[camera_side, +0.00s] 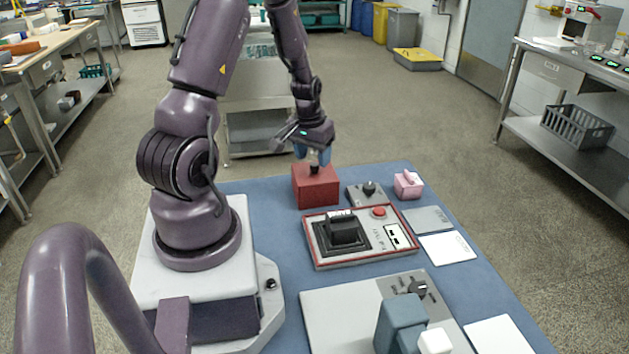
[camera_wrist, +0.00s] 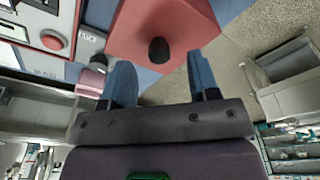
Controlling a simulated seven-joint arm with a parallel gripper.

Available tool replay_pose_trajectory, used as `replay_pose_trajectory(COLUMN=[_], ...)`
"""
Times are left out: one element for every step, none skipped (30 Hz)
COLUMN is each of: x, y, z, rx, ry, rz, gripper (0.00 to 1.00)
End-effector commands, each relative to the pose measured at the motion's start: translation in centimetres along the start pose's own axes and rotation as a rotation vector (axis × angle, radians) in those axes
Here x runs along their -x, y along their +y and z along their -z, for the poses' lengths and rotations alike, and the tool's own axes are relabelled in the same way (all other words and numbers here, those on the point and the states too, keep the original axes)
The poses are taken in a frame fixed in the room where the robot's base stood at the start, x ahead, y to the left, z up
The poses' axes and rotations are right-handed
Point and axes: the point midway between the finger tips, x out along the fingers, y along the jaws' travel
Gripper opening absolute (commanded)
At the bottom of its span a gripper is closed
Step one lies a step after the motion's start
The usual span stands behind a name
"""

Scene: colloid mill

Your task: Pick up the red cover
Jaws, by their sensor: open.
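The red cover (camera_side: 315,187) is a box-shaped block with a black knob (camera_side: 314,169) on top. It stands at the far edge of the blue table. My gripper (camera_side: 313,157) is directly above it, pointing down, with its blue fingers around or just above the knob. In the wrist view the red cover (camera_wrist: 165,25) fills the top middle, and its black knob (camera_wrist: 159,51) shows between the two open fingers of my gripper (camera_wrist: 160,75), with gaps on both sides. I cannot tell exactly how deep the fingers reach.
Right of the cover are a grey box with a black dial (camera_side: 369,190) and a pink block (camera_side: 408,185). A red-rimmed control panel (camera_side: 360,238) with a red button lies in front. A grey panel (camera_side: 340,315) and blue block (camera_side: 400,322) are nearer. Blue mat (camera_side: 240,187) is clear left of the cover.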

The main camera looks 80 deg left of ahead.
Motion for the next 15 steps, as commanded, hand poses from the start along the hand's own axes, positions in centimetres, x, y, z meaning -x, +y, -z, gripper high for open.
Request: replay_pose_trajectory(x=[-0.9,-1.3,-1.8,-2.1,-2.3,-2.5,-2.6,-2.7,-2.7,-2.7,-2.7,-2.7,-2.7,-2.6,-2.6], y=[0.1,0.1,0.1,0.1,0.1,0.1,0.1,0.1,0.1,0.1,0.1,0.1,0.1,0.1,0.1], z=[-0.1,-0.1,-0.1,0.0,0.0,0.0,0.0,0.0,0.0,0.0,0.0,0.0,0.0,0.0,0.0], rx=[0.0,0.001,0.0,0.0,0.0,0.0,0.0,0.0,0.0,0.0,0.0,0.0,0.0,0.0,0.0], ry=[-0.004,-0.004,-0.003,-0.001,-0.001,-0.001,-0.001,0.0,0.001,0.001,0.001,0.001,0.001,0.001,0.001], rz=[-0.001,-0.001,-0.001,0.0,-0.001,-0.001,-0.001,-0.001,0.0,0.0,0.0,0.0,0.0,0.0,0.0], gripper=[0.55,0.55,0.55,0.55,0.55,0.55,0.55,0.55,0.55,0.55,0.55,0.55,0.55,0.53,0.44])
